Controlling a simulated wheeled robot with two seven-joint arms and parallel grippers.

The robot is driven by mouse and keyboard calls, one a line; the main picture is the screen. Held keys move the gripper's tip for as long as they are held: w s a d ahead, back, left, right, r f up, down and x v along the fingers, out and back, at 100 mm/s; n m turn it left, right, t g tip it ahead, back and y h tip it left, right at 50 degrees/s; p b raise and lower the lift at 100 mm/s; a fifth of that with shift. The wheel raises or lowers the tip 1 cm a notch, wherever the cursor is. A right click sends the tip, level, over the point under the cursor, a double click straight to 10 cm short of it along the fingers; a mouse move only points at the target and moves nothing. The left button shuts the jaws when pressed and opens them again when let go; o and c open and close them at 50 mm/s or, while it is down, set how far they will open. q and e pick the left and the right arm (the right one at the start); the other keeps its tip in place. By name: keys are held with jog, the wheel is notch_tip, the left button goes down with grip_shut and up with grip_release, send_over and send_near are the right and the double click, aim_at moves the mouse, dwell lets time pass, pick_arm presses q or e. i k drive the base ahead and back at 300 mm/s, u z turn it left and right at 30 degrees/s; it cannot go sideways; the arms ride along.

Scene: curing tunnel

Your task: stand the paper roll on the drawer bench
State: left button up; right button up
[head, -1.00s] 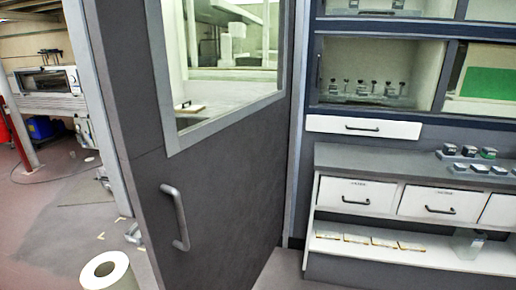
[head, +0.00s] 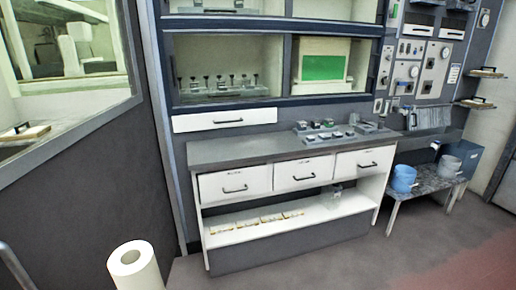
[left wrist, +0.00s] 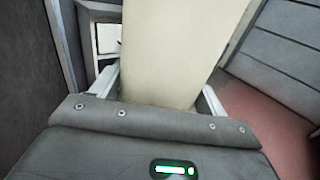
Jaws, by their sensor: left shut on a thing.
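The paper roll (head: 137,268) is a white upright cylinder with a dark core hole, at the bottom left of the head view. In the left wrist view the roll (left wrist: 180,50) fills the space between the two fingers of my left gripper (left wrist: 165,85), which is shut on it. The gripper itself is out of the head view. The drawer bench (head: 230,153) stands ahead, with a grey top, three white drawers and an open lower shelf. The roll is nearer to me than the bench and apart from it. My right gripper is not in view.
Several small dark items (head: 330,130) sit on the bench top's middle and right; its left part is clear. Small packets (head: 255,222) and a clear bottle (head: 336,193) are on the lower shelf. A low table (head: 430,180) with blue buckets (head: 403,178) stands right. A grey windowed door (head: 85,190) is left.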

aim_at(256, 148)
jog(key=i, duration=1.35)
jog(key=z, duration=1.4)
